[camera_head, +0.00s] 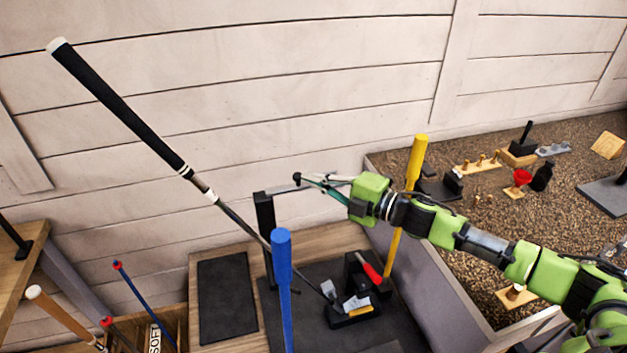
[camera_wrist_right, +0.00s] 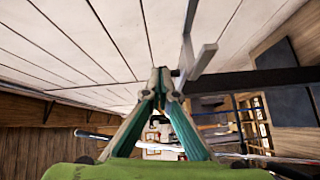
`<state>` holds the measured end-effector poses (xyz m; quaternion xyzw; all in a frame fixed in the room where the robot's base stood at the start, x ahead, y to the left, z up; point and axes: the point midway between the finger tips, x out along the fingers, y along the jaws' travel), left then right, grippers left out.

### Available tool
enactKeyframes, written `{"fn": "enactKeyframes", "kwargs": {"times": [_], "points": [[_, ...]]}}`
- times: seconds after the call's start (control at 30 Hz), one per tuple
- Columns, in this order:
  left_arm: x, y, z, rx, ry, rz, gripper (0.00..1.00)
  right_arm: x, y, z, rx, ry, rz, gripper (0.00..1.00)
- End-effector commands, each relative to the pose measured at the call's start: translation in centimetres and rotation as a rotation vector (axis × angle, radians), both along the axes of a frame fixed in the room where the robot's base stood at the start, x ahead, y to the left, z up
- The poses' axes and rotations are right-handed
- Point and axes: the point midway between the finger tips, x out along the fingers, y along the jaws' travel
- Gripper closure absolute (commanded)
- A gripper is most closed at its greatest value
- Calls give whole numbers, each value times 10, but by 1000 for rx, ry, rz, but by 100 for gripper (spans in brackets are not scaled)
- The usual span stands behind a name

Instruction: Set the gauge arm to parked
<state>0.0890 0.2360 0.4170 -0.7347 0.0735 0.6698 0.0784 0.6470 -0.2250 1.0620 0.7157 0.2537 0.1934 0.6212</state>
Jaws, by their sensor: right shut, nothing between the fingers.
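The gauge arm (camera_head: 283,189) is a thin grey bar. It sticks out sideways from the top of a black post (camera_head: 265,225) on the workbench, pointing right towards my right arm. In the right wrist view the grey arm (camera_wrist_right: 190,45) stands just past my fingertips, and the black post (camera_wrist_right: 255,80) runs off to the right. My right gripper (camera_head: 298,178) is shut and empty, with its tips right beside the gauge arm; I cannot tell whether they touch it. The fingers also show closed in the right wrist view (camera_wrist_right: 161,80). My left gripper is not in view.
A golf club (camera_head: 115,100) slants up left past the post. A blue post (camera_head: 282,270) and a yellow post (camera_head: 416,160) stand nearby. A red-handled tool (camera_head: 370,270) and a black mat (camera_head: 227,297) are on the bench.

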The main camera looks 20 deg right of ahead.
Motion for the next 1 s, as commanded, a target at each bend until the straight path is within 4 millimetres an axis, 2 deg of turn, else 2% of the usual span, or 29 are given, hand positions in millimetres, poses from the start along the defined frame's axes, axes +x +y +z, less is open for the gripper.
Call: {"fn": "enactKeyframes", "kwargs": {"times": [0.47, 0.57, 0.83, 1.0], "points": [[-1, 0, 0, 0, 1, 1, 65, 1, -1, 5, -1, -3, -1, 100], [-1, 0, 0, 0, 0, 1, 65, 1, 0, 17, -2, -5, 1, 100], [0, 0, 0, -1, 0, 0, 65, 0, -1, 71, -3, -7, 1, 100], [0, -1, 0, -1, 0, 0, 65, 0, 0, 91, -2, -5, 1, 100]]}}
